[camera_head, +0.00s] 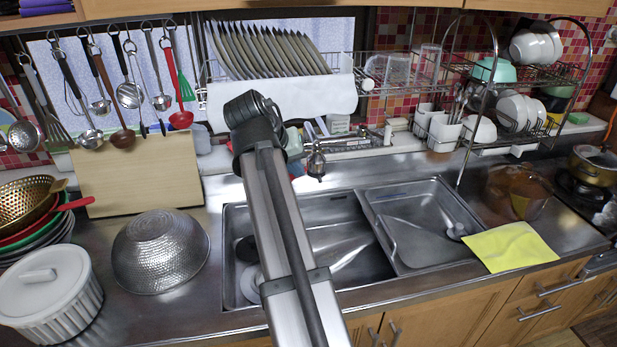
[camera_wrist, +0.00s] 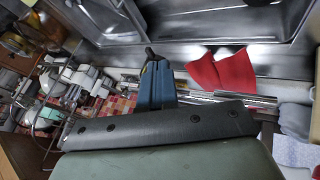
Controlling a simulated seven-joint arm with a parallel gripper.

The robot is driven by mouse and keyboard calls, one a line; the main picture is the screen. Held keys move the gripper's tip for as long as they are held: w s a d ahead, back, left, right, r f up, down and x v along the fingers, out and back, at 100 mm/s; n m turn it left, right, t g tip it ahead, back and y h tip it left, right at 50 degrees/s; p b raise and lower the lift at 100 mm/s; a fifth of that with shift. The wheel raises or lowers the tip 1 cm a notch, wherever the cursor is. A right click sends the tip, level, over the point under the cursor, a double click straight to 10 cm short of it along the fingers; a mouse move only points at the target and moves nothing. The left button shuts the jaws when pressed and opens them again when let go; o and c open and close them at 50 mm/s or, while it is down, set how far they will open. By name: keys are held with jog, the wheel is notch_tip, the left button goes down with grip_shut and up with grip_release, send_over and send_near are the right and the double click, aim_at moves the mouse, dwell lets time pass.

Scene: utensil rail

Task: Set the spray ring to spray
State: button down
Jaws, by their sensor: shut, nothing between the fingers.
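The chrome tap's spray head (camera_head: 316,164) hangs over the back edge of the sink, just right of my arm in the head view. Its ring is too small to make out, and I cannot tell its setting. In the head view my arm crosses the middle, and its end hides my gripper. In the wrist view my gripper (camera_wrist: 152,52) shows as blue-grey fingers with a dark tip, shut and empty, pointing toward the sink (camera_wrist: 215,45). Chrome bars (camera_wrist: 235,98) show beside the fingers, partly hidden by my gripper's body. I see no contact with the spray head.
A dish rack (camera_head: 375,88) and hanging utensils (camera_head: 130,95) line the back. A hammered bowl (camera_head: 160,250) and white pot (camera_head: 48,285) stand left. A yellow cloth (camera_head: 510,247) lies right of the sink. A red cloth (camera_wrist: 220,70) is near my fingers.

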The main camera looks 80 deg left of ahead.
jog(key=s+r, duration=0.2)
jog(key=s, duration=0.3)
jog(key=w+a+f, duration=0.3)
jog(key=w+f, duration=0.4)
jog(key=w, duration=0.1)
jog(key=shift+w+a+f, duration=0.25)
jog(key=shift+w+f, duration=0.1)
jog(key=shift+f, duration=0.05)
